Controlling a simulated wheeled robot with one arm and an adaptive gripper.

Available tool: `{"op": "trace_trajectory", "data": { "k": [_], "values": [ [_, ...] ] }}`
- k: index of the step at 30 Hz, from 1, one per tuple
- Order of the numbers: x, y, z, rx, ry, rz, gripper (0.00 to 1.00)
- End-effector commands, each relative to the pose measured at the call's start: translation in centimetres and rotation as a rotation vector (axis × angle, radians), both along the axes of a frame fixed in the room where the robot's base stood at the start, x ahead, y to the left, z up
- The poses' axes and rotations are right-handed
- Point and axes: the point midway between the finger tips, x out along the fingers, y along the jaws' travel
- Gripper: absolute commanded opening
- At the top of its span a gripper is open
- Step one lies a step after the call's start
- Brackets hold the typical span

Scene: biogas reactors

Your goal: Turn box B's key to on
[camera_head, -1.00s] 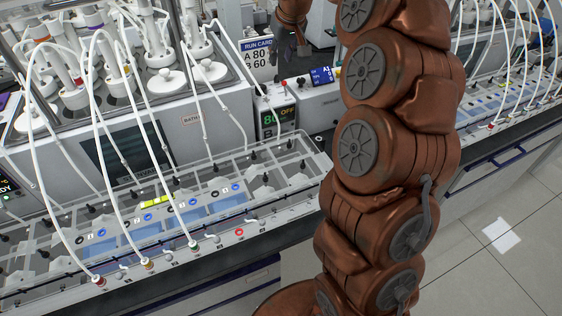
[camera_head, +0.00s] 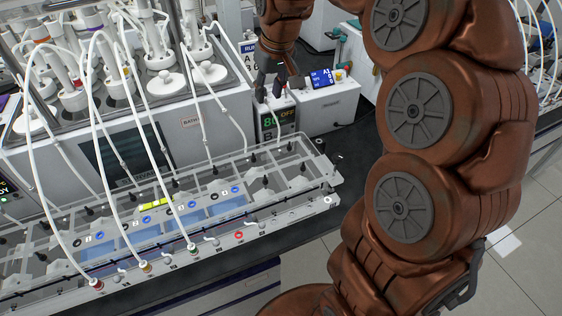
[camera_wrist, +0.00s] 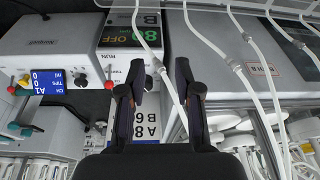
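Box B (camera_head: 271,124) stands on the bench in the head view; its display reads 80 and OFF over a letter B. It shows upside down at the top of the wrist view (camera_wrist: 131,38), with RUN lettering on its upper face. My gripper (camera_head: 279,88) hangs just over the top of box B. In the wrist view its two fingers (camera_wrist: 159,68) are apart with nothing seen held between them. A red knob (camera_wrist: 109,85) shows beside the left finger.
A white unit with a blue display (camera_head: 322,78) stands right of box B. A run card (camera_wrist: 148,127) is partly hidden behind my gripper. White tubes (camera_wrist: 233,65) hang close to the right finger. A clear rack (camera_head: 262,185) lies in front.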

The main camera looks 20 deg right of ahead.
Motion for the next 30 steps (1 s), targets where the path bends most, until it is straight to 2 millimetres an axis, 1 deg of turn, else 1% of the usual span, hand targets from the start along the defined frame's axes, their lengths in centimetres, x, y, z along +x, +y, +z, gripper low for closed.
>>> {"op": "trace_trajectory", "data": {
  "k": [1, 6, 15, 30],
  "values": [
    [-0.8, 0.4, -0.2, -0.001, 0.009, 0.004, 0.33],
    [-3.2, 1.5, -0.9, -0.001, 0.039, 0.016, 0.33],
    [-7.5, 3.0, -2.3, -0.007, 0.094, 0.027, 0.33],
    [-14.6, 4.6, -4.6, -0.02, 0.179, 0.025, 0.33]
  ]
}}
